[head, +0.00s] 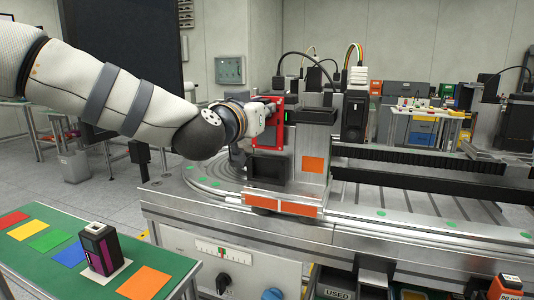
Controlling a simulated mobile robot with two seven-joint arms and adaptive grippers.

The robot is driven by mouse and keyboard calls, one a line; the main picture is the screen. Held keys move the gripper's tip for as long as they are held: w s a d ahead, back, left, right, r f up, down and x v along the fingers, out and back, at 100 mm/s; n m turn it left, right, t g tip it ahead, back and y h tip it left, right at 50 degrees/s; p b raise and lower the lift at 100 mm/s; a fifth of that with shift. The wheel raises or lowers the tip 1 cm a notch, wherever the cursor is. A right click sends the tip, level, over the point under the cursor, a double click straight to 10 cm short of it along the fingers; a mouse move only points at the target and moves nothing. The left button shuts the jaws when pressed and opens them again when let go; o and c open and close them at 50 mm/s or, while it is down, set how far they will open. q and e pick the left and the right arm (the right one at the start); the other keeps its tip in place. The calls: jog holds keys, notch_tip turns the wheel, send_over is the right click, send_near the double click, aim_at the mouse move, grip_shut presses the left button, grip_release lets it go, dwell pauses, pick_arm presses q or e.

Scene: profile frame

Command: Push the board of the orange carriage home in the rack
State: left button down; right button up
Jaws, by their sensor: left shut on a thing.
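The orange carriage (283,206), a grey metal block with orange plates, sits on the machine rail in the middle of the head view. An upright red part (283,139), apparently the board, stands at the left side of its grey upright rack (313,143). My left arm reaches in from the left. My left gripper (270,112) is at the red part's upper left edge and is shut on it. The fingertips are partly hidden, and how deep the board sits cannot be told. My right gripper is out of view.
A green table (30,262) at lower left holds coloured squares and a black and purple block (100,248). The slotted machine bed (420,205) runs to the right. A dark bin marked USED (337,293) and an orange-black item (505,288) are at the bottom right.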

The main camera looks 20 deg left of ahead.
pick_arm(q)
notch_tip(320, 180, up, 5)
jog(key=shift+f, duration=0.1)
dwell(0.4)
dwell(0.3)
